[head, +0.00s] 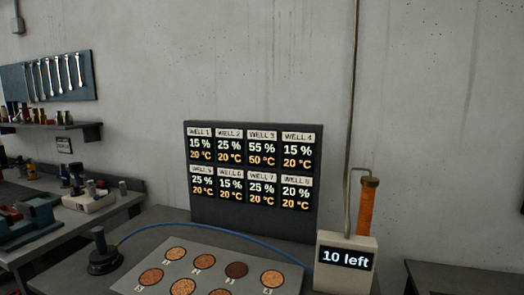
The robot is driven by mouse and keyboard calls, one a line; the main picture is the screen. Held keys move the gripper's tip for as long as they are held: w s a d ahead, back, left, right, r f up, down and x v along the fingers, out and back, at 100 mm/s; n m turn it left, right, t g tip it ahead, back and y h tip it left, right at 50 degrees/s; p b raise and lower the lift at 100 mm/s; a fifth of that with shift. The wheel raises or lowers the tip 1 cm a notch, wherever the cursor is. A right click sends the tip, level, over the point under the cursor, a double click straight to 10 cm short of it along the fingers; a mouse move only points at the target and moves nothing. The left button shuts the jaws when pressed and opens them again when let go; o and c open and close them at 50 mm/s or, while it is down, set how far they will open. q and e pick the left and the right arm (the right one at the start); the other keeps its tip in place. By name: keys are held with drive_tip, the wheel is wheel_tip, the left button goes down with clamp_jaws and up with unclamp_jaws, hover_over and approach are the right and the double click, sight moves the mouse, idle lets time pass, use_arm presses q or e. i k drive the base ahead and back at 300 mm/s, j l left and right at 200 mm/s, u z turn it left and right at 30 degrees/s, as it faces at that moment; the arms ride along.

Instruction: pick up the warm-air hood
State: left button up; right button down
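A dark round piece with an upright knob-like handle (103,262) stands on the bench at the lower left of the head view. A blue hose (200,228) runs from beside it, arching to the right behind the pale plate. It looks like the warm-air hood, though no label shows on it. It stands beside the plate's left edge, not over any well. Neither of my grippers is in view.
The pale plate (215,256) has several round wells of brownish grains; its front is cut off. A dark board (252,222) behind shows well readings; WELL 3 reads 55 %, 50 °C. A white box (345,278) reading "10 left" stands right. A cluttered bench (50,243) is left.

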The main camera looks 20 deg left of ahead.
sight(104, 257)
drive_tip(key=u, duration=1.85)
drive_tip(key=i+j+z, duration=0.45)
drive_tip(key=j, duration=0.2)
drive_tip(key=i+j+z, duration=0.45)
drive_tip(key=j, duration=0.3)
drive_tip(key=i+j+z, duration=0.2)
drive_tip(key=j, duration=0.25)
drive_tip(key=i+j+z, duration=0.1)
drive_tip(key=j+z, duration=0.15)
drive_tip(key=j, duration=0.2)
drive_tip(key=j+z, duration=0.2)
drive_tip(key=j, duration=0.3)
drive_tip(key=i+j+z, duration=0.1)
drive_tip(key=j+z, duration=0.15)
drive_tip(key=j, duration=0.25)
